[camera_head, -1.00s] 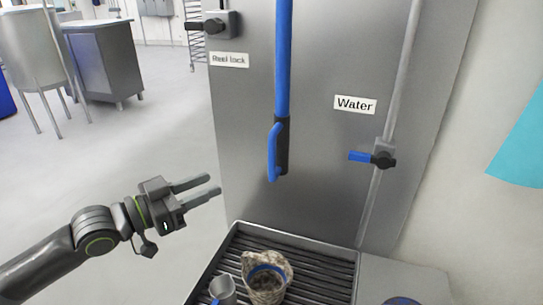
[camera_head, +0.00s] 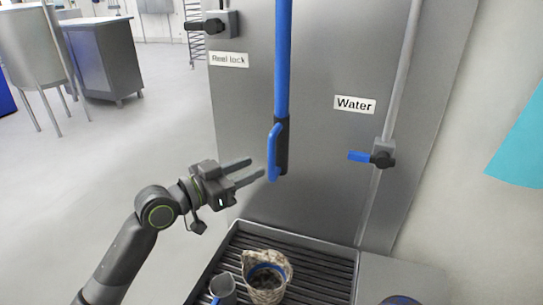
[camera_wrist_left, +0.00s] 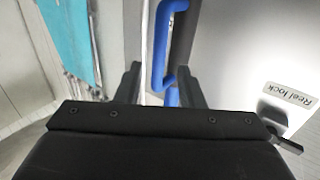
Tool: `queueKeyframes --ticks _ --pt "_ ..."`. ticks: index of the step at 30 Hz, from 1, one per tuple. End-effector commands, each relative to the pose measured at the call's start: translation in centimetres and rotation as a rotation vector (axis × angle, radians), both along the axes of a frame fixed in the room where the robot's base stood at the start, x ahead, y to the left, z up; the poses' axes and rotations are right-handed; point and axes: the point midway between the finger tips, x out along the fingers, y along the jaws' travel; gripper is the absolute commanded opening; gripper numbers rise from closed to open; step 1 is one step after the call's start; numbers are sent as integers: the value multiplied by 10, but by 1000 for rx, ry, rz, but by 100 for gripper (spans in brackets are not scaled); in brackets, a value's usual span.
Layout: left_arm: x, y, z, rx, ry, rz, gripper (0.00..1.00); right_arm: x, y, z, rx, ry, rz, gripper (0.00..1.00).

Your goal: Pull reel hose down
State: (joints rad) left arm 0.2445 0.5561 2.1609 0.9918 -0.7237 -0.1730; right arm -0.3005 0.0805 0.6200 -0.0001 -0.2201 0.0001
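The blue reel hose (camera_head: 283,60) hangs straight down in front of the steel panel. At its lower end is a dark grip with a blue loop handle (camera_head: 273,152). My left gripper (camera_head: 257,169) is open and empty, its fingertips just left of the handle and close to it. In the left wrist view the blue handle (camera_wrist_left: 159,50) shows just beyond and between the open fingers (camera_wrist_left: 158,84); contact cannot be told. The reel lock (camera_head: 214,25) is a dark lever at the panel's upper left, above its label. My right gripper is not in view.
A water valve (camera_head: 381,157) with a blue lever sits right of the hose on a vertical pipe. Below is a slatted tray (camera_head: 318,262) holding a patterned pot (camera_head: 267,290) and a grey jug (camera_head: 223,290). Open floor lies to the left.

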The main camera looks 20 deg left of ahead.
Motion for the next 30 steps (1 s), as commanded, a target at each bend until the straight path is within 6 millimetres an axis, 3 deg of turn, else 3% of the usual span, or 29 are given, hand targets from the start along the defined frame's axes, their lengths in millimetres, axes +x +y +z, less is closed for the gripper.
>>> queueKeyframes --ticks 13,27,30 --pt "46 -34 2 -3 2 0 35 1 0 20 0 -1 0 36" --pt "55 -40 0 1 1 0 35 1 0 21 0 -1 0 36" --pt "55 -40 0 1 1 0 22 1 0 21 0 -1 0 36"
